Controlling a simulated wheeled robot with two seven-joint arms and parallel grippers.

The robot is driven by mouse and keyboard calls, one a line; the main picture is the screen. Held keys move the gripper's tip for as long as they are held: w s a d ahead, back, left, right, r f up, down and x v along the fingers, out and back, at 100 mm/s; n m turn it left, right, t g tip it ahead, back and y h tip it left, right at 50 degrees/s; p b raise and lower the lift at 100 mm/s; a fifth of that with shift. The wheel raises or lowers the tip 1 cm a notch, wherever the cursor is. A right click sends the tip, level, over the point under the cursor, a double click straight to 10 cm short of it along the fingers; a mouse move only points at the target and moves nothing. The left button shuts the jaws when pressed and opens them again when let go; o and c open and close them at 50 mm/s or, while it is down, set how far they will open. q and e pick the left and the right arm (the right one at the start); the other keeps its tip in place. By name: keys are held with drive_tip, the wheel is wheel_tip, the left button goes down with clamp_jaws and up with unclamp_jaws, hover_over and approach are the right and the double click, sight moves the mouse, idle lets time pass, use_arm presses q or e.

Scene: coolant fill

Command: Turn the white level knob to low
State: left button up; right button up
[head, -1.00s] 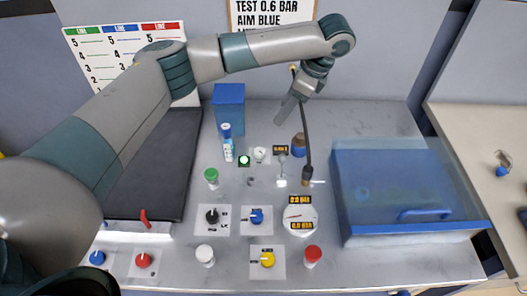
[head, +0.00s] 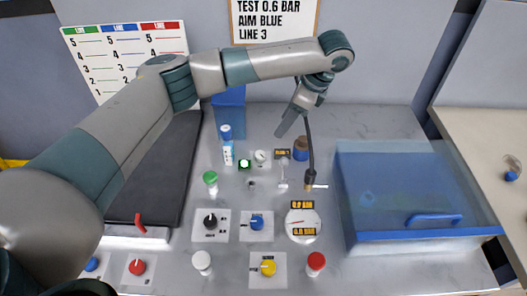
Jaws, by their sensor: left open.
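A small white round knob (head: 260,157) stands on the grey bench behind the middle, right of a green-lit button (head: 245,165). A black label with yellow writing (head: 282,154) is to its right. Its setting is too small to read. My left gripper (head: 291,121) hangs above and to the right of this knob in the picture, jaws open and pointing down, apart from it. No held thing shows in it. My right gripper is not in view.
A black hose (head: 310,145) rises close to my left gripper. A blue translucent bin (head: 400,195) fills the right. Black, blue and yellow knobs (head: 268,267), a gauge (head: 303,222) and white (head: 202,263) and red (head: 316,263) caps stand in front.

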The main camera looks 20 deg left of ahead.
sight(262, 155)
use_arm(q)
drive_tip(key=p+x, duration=0.5)
drive_tip(key=x, duration=1)
drive_tip(key=shift+a+f, duration=0.15)
drive_tip(key=shift+a, duration=0.1)
drive_tip(key=shift+a+f, duration=0.15)
drive_tip(key=shift+f, duration=0.45)
drive_tip(key=shift+c, duration=0.3)
drive_tip(key=c, duration=1)
